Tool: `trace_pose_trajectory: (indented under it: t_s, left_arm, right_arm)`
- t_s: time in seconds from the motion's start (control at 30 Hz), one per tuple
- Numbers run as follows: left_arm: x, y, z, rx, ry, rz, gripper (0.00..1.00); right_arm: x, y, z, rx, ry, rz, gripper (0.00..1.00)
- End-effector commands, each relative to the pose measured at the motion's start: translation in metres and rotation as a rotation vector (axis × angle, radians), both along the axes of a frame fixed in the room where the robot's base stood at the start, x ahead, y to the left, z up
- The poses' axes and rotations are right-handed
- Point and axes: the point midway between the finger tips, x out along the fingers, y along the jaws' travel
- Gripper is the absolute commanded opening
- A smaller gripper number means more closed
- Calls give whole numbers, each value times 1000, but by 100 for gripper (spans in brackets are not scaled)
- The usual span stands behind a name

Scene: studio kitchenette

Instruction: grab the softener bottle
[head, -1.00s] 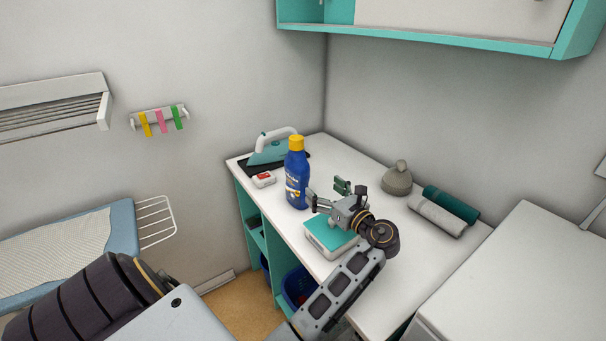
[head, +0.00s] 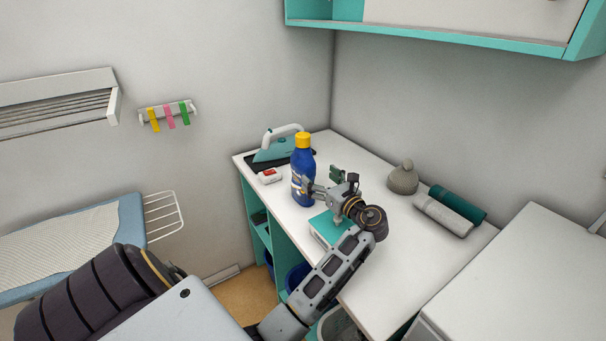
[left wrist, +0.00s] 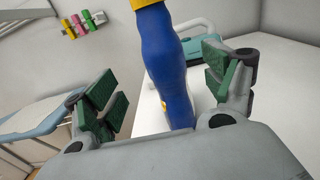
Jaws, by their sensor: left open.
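The softener bottle (head: 302,172) is blue with a yellow cap and stands upright on the white counter in the head view. My left gripper (head: 322,182) is open close to the bottle's right side, one finger overlapping the bottle's edge in the picture. In the left wrist view the bottle (left wrist: 165,65) rises between the two green-padded fingers of my left gripper (left wrist: 160,90), with a visible gap on each side. I cannot tell whether the bottle is fully inside the jaws. My right gripper is not in view.
A teal-topped box (head: 326,226) lies under my left gripper. A grey knobbed object (head: 403,178) and rolled towels (head: 448,210) lie to the right.

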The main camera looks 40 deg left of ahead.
Motion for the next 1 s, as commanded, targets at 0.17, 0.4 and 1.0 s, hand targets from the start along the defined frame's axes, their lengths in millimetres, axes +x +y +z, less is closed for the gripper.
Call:
trace_pose_trajectory:
  t_s: [0.17, 0.4, 1.0]
  left_arm:
    - [7, 21, 1, 1, 1, 0, 84]
    - [10, 33, 0, -1, -1, -1, 84]
    - [19, 53, 0, 1, 0, 1, 84]
  right_arm:
    - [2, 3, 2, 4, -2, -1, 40]
    - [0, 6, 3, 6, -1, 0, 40]
    - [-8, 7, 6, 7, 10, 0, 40]
